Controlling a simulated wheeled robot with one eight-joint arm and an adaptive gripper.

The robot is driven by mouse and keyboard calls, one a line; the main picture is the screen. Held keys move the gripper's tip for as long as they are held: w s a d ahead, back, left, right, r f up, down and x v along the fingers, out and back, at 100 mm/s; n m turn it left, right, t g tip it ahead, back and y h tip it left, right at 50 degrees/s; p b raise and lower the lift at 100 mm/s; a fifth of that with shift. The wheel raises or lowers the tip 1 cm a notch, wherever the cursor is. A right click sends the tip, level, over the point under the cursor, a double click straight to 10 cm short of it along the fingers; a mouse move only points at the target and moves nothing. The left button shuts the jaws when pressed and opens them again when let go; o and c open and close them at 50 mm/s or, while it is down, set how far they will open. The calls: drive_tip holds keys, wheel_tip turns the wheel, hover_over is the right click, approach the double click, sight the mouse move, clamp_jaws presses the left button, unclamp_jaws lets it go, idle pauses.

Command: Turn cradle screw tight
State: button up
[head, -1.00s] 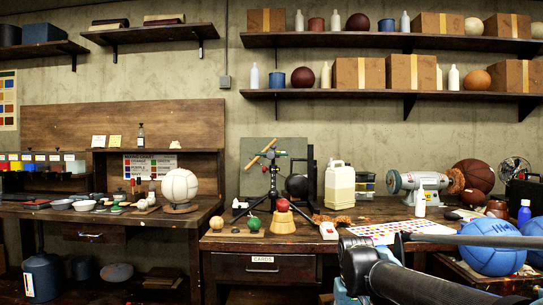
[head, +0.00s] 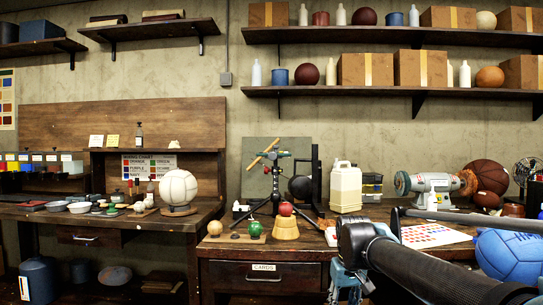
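A black tripod stand (head: 275,188) with a wooden bar (head: 263,155) and a small teal-and-dark clamp (head: 283,154) at its top stands on the bench in the head view. A dark ball (head: 300,187) sits just right of it, by a black upright frame (head: 315,172). No cradle screw can be told apart for certain at this size. My black arm comes in from the lower right, well in front of the bench. A light-blue part (head: 348,282) hangs below its near end, perhaps my gripper; its fingers cannot be made out.
A wooden cup (head: 286,229) with a red ball, a green ball (head: 255,229) and a tan ball (head: 215,227) stand along the bench front. A cream jug (head: 345,187) and a grinder (head: 433,187) stand farther right. A blue ball (head: 508,257) is at lower right.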

drive_tip(key=w+a+r+n+y, duration=0.1)
drive_tip(key=w+a+r+n, duration=0.15)
drive_tip(key=w+r, duration=0.75)
drive_tip(key=w+a+r+n+g, duration=0.1)
drive_tip(key=w+a+r+n, duration=0.15)
drive_tip(key=r, duration=1.25)
drive_tip(key=w+a+r+n+y, duration=0.1)
drive_tip(key=w+a+r+n, duration=0.15)
drive_tip(key=w+r, duration=0.75)
drive_tip(key=n+g+y, duration=0.1)
drive_tip(key=n+y, duration=0.1)
drive_tip(key=n, duration=0.7)
approach(272, 156)
drive_tip(key=x, duration=0.5)
drive_tip(key=w+x, duration=0.1)
drive_tip(key=x, duration=0.2)
drive_tip(key=shift+a+f, duration=0.25)
drive_tip(key=shift+a, duration=0.05)
clamp_jaws()
